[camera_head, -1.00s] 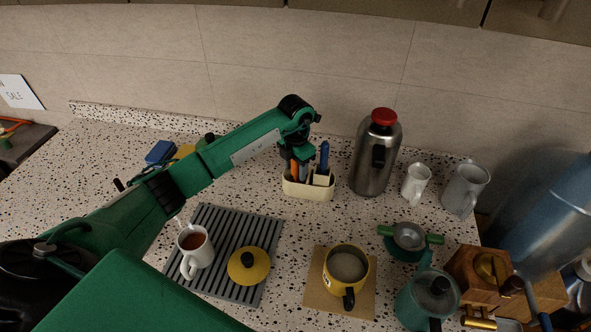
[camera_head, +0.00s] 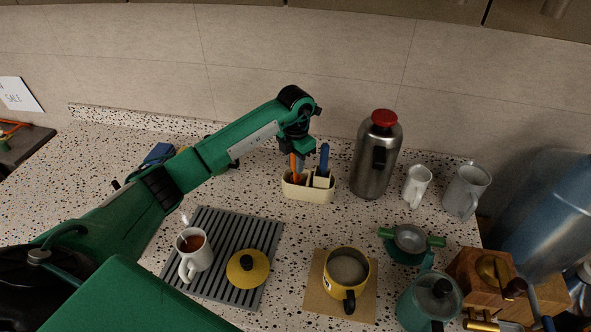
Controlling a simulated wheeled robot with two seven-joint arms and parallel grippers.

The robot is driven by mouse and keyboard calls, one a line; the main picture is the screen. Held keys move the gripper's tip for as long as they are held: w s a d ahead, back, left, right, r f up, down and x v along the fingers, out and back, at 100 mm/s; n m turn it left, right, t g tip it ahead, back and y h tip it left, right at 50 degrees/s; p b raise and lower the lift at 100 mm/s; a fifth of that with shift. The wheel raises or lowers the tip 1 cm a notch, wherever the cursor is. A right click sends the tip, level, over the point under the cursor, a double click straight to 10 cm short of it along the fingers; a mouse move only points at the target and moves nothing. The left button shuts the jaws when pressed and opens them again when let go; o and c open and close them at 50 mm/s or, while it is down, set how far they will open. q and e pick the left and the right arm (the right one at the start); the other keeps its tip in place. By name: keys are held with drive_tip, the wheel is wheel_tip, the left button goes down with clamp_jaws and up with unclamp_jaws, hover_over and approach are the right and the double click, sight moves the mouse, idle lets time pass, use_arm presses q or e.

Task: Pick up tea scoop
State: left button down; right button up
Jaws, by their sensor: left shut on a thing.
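My left gripper (camera_head: 297,161) points down over the left part of the cream utensil holder (camera_head: 308,193). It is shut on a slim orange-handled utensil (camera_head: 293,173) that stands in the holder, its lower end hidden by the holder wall. A blue-handled utensil (camera_head: 324,158) stands in the right part of the holder, apart from the gripper. The working ends of both are hidden, so I cannot tell for sure which is the tea scoop. My right gripper is not in view.
A steel flask with a red cap (camera_head: 372,160) stands close right of the holder. White jugs (camera_head: 416,184) are farther right. In front are a yellow mug (camera_head: 347,269) on a brown mat, a ribbed grey mat (camera_head: 217,287) with a white cup (camera_head: 197,251), and a green strainer (camera_head: 409,240).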

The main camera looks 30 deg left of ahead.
use_arm(q)
wheel_tip(320, 180, up, 9)
drive_tip(key=b, duration=0.3)
drive_tip(key=shift+w, duration=0.1)
wheel_tip(320, 180, up, 8)
drive_tip(key=shift+r, duration=0.1)
idle(0.5)
idle(1.0)
